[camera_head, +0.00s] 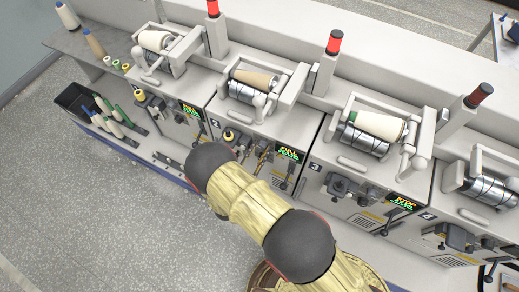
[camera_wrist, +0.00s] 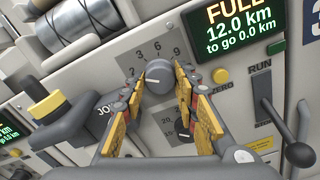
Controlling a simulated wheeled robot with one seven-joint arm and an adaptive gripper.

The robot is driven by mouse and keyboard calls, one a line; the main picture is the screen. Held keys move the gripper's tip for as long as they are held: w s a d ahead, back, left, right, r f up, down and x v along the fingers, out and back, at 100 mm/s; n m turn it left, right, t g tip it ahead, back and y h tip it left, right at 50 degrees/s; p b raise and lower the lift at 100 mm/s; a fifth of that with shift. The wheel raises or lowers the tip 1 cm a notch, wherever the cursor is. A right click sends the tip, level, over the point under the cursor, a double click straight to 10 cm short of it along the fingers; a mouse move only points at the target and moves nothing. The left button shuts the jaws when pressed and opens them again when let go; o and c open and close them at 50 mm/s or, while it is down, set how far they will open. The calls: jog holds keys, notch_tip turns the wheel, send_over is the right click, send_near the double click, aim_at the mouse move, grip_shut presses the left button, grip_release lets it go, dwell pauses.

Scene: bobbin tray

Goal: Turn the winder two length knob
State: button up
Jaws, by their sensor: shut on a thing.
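The length knob (camera_wrist: 159,77) is a round grey knob on the winder's pale panel in the wrist view, with numbers printed around its upper side. A small pale mark shows on its face; its exact setting is hard to read. My gripper (camera_wrist: 161,80) has its two yellow-padded fingers on either side of the knob and is shut on it. Winder two's display (camera_head: 289,152) is lit in the head view. In the wrist view the display (camera_wrist: 232,28) reads FULL, 12.0 km, to go 0.0 km.
A second dial (camera_wrist: 182,132) sits below the knob, between my fingers. A RUN lever (camera_wrist: 298,150) stands close at the right. A yellow-capped black part (camera_wrist: 48,100) juts out at the left. Neighbouring winders flank this one, and open floor (camera_head: 90,215) lies in front.

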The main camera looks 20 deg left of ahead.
jog(key=shift+f+n, duration=0.1)
jog(key=shift+n, duration=0.3)
jog(key=o, duration=1)
jog(key=shift+o, duration=0.8)
jog(key=s, duration=0.7)
jog(key=shift+s+a, duration=0.3)
jog(key=shift+a, duration=0.05)
